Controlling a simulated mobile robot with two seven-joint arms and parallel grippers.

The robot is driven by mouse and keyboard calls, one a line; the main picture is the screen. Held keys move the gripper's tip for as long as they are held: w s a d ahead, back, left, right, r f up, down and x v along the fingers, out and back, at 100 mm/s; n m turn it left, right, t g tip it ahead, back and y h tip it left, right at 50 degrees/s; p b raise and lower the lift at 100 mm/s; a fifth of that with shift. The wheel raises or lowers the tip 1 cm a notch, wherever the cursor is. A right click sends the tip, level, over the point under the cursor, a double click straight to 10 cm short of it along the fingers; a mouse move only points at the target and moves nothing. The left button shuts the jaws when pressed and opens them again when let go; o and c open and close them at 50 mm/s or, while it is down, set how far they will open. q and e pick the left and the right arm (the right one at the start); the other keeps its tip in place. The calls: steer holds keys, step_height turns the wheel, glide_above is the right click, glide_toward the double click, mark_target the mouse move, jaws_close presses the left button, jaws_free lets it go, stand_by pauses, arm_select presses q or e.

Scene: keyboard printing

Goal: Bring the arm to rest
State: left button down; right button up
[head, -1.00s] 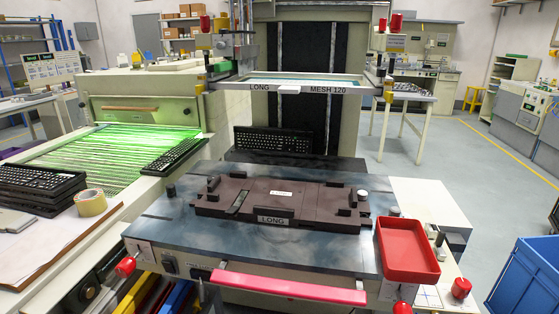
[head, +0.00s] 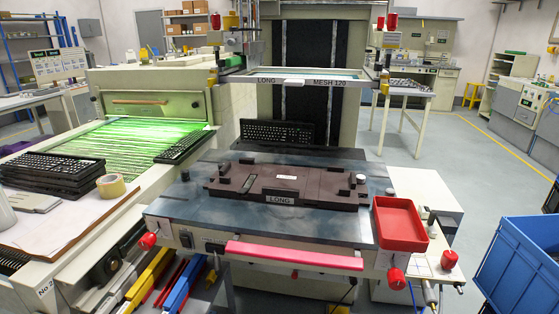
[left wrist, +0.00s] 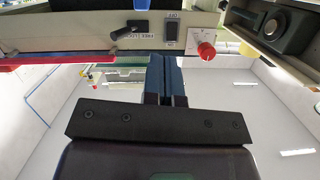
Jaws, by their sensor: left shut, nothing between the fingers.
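My left gripper (left wrist: 166,62) shows only in the left wrist view. Its two dark blue fingers lie together, shut, with nothing between them. Beyond the fingertips in that view is the printer's front panel (left wrist: 100,38), with a black switch and a red knob (left wrist: 206,50). I cannot tell the exact gap between fingertips and panel. Neither arm shows in the head view, and my right gripper is in no view.
The printer table (head: 170,207) carries a brown fixture (head: 310,190) marked LONG and a red tray (head: 400,225). A pink bar (head: 295,256) runs along its front. A conveyor with keyboards (head: 50,172) stands left. A blue crate (head: 520,265) stands right, with open floor behind it.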

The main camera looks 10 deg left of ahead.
arm_select(q)
steer(key=s+d+g+p, duration=0.1)
steer(key=s+d+g, duration=0.1)
steer(key=s, duration=0.7)
steer(key=s+d+n+g+p, duration=0.1)
steer(key=s+d, duration=0.4)
steer(key=s, duration=0.5)
steer(key=shift+d+r+g+y+p, duration=0.15)
steer(key=shift+d+g+y+p, duration=0.2)
steer(key=shift+g+p, duration=0.4)
